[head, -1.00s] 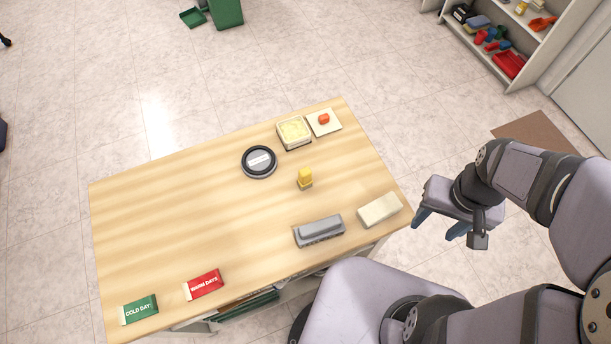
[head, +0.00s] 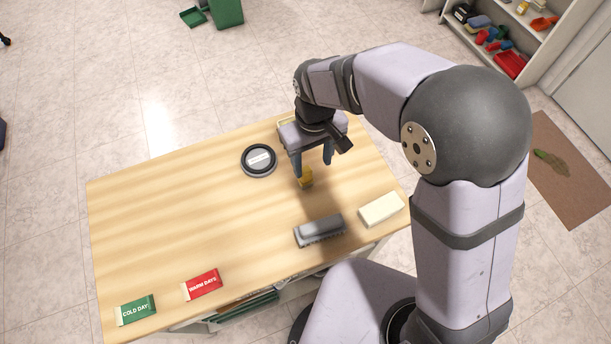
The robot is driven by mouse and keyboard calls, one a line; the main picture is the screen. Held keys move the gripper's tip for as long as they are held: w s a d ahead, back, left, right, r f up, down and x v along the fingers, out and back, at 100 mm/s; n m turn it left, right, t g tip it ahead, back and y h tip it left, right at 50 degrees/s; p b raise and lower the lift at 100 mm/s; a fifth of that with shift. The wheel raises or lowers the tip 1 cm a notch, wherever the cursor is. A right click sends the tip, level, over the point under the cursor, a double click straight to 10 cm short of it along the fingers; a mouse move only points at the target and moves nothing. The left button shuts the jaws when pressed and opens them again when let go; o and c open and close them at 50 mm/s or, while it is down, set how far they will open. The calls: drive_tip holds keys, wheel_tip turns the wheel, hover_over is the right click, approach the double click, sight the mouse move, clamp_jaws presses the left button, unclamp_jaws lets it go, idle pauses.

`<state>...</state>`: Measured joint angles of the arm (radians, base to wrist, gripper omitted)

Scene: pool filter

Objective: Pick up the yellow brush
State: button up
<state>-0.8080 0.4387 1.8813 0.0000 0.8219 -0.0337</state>
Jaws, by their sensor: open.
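A round black-rimmed disc (head: 259,160) lies left of my gripper. A grey brush-like block (head: 319,230) and a cream block (head: 381,210) lie near the front right edge. Green (head: 136,310) and red (head: 203,285) cards lie front left. My arm mostly hides the back right items.

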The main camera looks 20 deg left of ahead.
sight(306, 175)
drive_tip(key=shift+s+a+f, duration=0.1)
drive_tip(key=shift+s+a, duration=0.1)
drive_tip(key=shift+a, duration=0.35)
drive_tip(key=shift+f, duration=1)
drive_tip(key=shift+w+a+f+p, duration=0.15)
drive_tip(key=shift+f+p, duration=0.4)
drive_tip(key=shift+f, duration=0.8)
drive_tip(key=shift+s+a+f+p, duration=0.1)
drive_tip(key=shift+f+p, duration=0.4)
drive_tip(key=shift+f, duration=0.85)
drive_tip(key=c, duration=1.2)
drive_tip(key=shift+o, duration=0.2)
drive_tip(key=shift+r, duration=0.1)
